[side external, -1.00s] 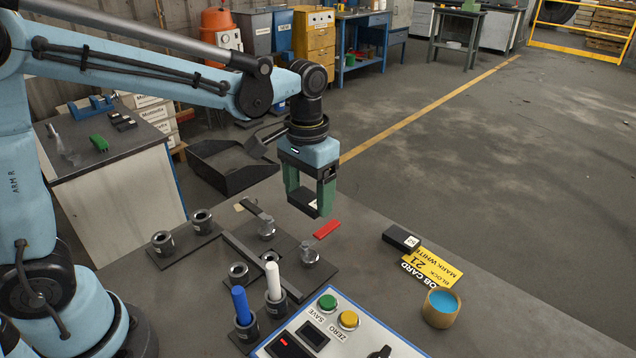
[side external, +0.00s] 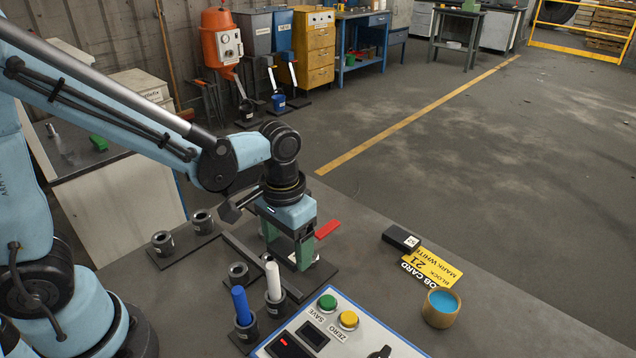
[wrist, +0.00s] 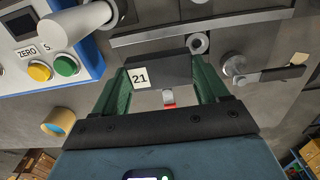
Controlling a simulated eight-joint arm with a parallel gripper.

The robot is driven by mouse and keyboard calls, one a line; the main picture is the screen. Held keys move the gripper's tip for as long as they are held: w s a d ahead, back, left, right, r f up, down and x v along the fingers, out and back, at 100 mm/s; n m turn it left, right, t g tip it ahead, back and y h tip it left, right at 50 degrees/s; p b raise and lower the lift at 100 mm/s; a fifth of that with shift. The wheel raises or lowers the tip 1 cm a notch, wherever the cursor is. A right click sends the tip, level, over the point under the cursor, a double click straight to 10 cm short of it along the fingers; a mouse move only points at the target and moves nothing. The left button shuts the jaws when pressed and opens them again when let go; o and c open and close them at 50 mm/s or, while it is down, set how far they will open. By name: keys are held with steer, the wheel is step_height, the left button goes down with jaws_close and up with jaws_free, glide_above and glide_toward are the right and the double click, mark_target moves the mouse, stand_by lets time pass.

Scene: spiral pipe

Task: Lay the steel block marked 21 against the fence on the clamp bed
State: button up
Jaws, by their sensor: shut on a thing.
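My gripper (side external: 303,254) is low over the clamp bed (side external: 322,273), on the right side of the fence (side external: 256,266), a long dark bar. In the wrist view, my gripper (wrist: 165,85) is shut on the dark steel block (wrist: 170,70), with its white 21 label facing the camera. The fence (wrist: 200,23) runs across above the block in that view, roughly parallel to it, and they look apart. In the side view the fingers mostly hide the block. I cannot tell whether it touches the bed.
A second dark block (side external: 402,238) lies by the yellow job card (side external: 432,268). A cup with blue inside (side external: 440,308) stands right. White (side external: 273,281) and blue (side external: 241,305) markers stand near the control box (side external: 335,335).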

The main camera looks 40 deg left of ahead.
mark_target(287, 249)
steer(key=shift+f, duration=2)
steer(key=shift+f, duration=0.15)
steer(key=o, duration=1.4)
step_height(287, 249, up, 12)
steer(key=shift+r, duration=0.1)
steer(key=shift+s+a+r+t, duration=0.25)
steer(key=shift+a+t, duration=0.15)
steer(key=shift+a, duration=0.15)
steer(key=shift+s+a+r+t, duration=0.1)
steer(key=shift+s+a+t, duration=0.2)
steer(key=shift+a+t, duration=0.75)
steer(key=shift+s+a+r+t, duration=0.1)
steer(key=shift+s+a+t, duration=0.2)
steer(key=shift+a+t, duration=0.8)
steer(key=shift+s+a+t, duration=0.3)
steer(key=shift+a+t, duration=0.7)
steer(key=shift+t, duration=0.05)
